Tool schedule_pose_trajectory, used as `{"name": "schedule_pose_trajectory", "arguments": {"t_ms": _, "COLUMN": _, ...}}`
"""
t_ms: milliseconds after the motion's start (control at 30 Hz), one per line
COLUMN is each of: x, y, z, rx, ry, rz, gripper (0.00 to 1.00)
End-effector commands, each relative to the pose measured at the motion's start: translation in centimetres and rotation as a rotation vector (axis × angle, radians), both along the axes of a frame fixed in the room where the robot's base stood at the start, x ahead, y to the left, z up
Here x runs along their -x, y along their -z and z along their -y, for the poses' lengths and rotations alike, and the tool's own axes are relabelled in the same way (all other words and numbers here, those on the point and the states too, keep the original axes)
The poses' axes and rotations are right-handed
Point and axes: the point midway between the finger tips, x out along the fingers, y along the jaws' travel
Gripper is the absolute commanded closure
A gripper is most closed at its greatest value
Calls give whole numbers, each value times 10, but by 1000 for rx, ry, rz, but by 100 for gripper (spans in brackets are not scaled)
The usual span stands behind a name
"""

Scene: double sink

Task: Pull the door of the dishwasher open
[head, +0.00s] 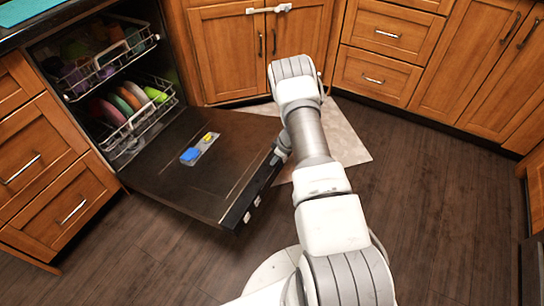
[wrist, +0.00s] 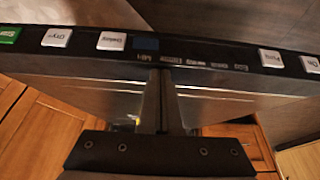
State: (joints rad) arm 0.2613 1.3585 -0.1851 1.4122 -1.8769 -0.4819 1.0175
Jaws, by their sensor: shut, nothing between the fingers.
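The dishwasher door (head: 228,165) is swung down and lies about flat, its dark inner face up, in the head view. Its control-panel edge with labelled buttons crosses the wrist view (wrist: 205,64). My gripper (head: 279,156) is at the outer edge of the door, on its right side, partly hidden by my arm in the head view. In the wrist view my gripper (wrist: 161,76) has its two fingers together, with nothing between them, the tips close to the panel edge. I cannot tell whether they touch it.
The dishwasher's upper rack (head: 108,62) and lower rack (head: 138,128) hold dishes inside the opening. A blue and yellow dispenser (head: 200,149) is on the door. Wooden cabinets (head: 228,45) line the back. A light mat (head: 345,135) lies under my arm. Dark floor (head: 440,190) is clear at right.

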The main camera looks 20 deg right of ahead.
Motion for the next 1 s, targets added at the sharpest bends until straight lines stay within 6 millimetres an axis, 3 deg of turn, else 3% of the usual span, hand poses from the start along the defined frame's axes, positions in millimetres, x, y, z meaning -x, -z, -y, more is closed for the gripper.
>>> {"name": "schedule_pose_trajectory", "arguments": {"t_ms": 33, "x": 7, "y": 25, "z": 4, "rx": -1, "ry": 3, "rz": -7, "gripper": 100}}
{"name": "schedule_pose_trajectory", "arguments": {"t_ms": 200, "x": 17, "y": 70, "z": 13, "rx": -13, "ry": 2, "rz": 5, "gripper": 100}}
{"name": "schedule_pose_trajectory", "arguments": {"t_ms": 500, "x": 27, "y": 124, "z": 21, "rx": -56, "ry": 0, "rz": 58, "gripper": 100}}
{"name": "schedule_pose_trajectory", "arguments": {"t_ms": 733, "x": 31, "y": 148, "z": 23, "rx": -76, "ry": 2, "rz": 92, "gripper": 100}}
{"name": "schedule_pose_trajectory", "arguments": {"t_ms": 1000, "x": 31, "y": 151, "z": 24, "rx": -78, "ry": 2, "rz": 98, "gripper": 100}}
